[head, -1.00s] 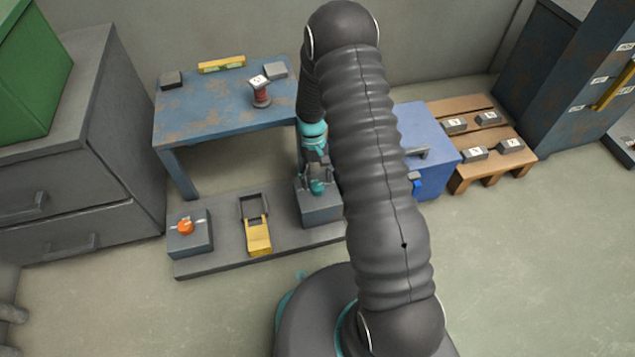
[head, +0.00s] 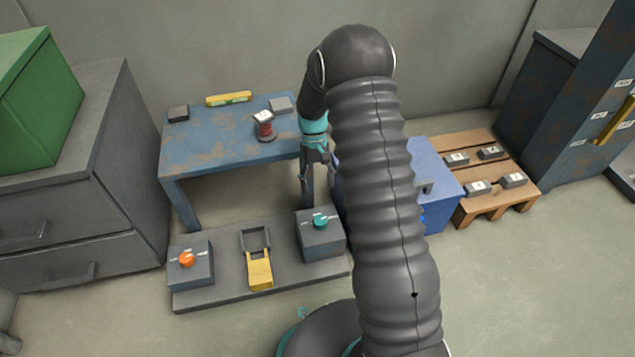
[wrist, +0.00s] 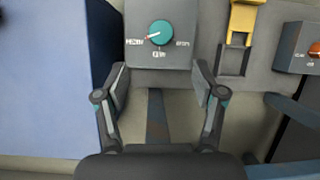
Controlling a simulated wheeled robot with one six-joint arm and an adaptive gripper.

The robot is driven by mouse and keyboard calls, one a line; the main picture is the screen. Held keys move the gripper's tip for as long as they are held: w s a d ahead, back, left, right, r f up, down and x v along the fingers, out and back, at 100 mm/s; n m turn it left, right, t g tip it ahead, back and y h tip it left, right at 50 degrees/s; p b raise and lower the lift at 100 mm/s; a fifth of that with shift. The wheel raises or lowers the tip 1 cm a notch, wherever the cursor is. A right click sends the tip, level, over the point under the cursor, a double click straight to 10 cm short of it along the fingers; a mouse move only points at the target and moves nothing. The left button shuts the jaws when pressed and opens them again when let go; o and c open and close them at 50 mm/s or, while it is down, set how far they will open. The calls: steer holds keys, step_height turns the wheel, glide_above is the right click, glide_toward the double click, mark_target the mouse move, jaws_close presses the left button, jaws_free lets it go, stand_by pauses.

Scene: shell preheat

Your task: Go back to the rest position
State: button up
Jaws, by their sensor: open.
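My gripper (head: 319,192) is open and empty. It hangs pointing down beside the blue table, behind and above the grey box with the teal knob (head: 320,221). In the wrist view my gripper (wrist: 161,95) has its two fingers spread wide with nothing between them. The teal knob (wrist: 159,33) shows beyond the fingertips there, apart from them, with printed labels around it. Its white pointer line aims to the left label in that view. My arm covers part of the middle of the head view.
The grey base also carries a yellow-handled lever (head: 259,270) and an orange knob (head: 187,259). A blue table (head: 210,145) holds a red spool-like item (head: 265,130). A blue box (head: 440,195) and a wooden pallet (head: 470,210) stand right. Cabinets flank both sides.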

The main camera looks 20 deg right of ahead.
steer(key=s+r+t+p, duration=0.2)
steer(key=s+r+t, duration=0.1)
steer(key=s+r, duration=0.6)
steer(key=s+r+t+p, duration=0.3)
steer(key=s+r, duration=0.6)
steer(key=r, duration=0.7)
steer(key=s+r+m+t+p, duration=0.1)
steer(key=s+r+t+p, duration=0.2)
steer(key=s+r, duration=0.7)
step_height(320, 180, up, 4)
steer(key=shift+a+f+t, duration=0.25)
steer(key=shift+a+t, duration=0.1)
steer(key=shift+t, duration=0.25)
